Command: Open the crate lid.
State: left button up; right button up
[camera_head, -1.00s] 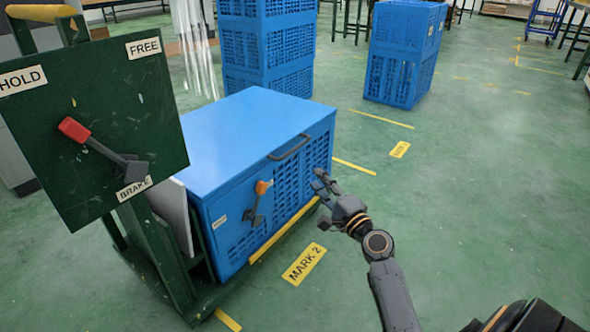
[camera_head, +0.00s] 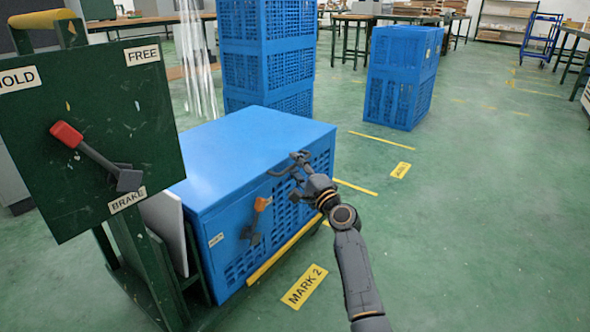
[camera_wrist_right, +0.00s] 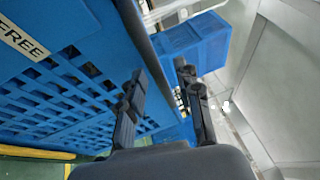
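The blue crate (camera_head: 226,243) stands on the cart with its flat lid (camera_head: 245,145) shut. A dark bar handle (camera_head: 280,172) is at the lid's front edge. My right gripper (camera_head: 299,178) is at the handle's right end, fingers apart. In the right wrist view the handle (camera_wrist_right: 143,40) runs down toward the gap between the open fingers (camera_wrist_right: 160,92); I cannot tell whether they touch it. A latch lever with an orange knob (camera_head: 262,204) is on the crate's front, below the handle. My left gripper is out of view.
A green panel with a red-knobbed lever (camera_head: 68,135) and HOLD, FREE and BRAKE labels stands at left. Stacked blue crates (camera_head: 267,60) are behind; another stack (camera_head: 400,80) is at back right. The green floor at right is clear.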

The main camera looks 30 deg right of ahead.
jog(key=shift+w+r, duration=0.1)
jog(key=shift+w, duration=0.3)
jog(key=shift+c, duration=0.2)
grip_shut()
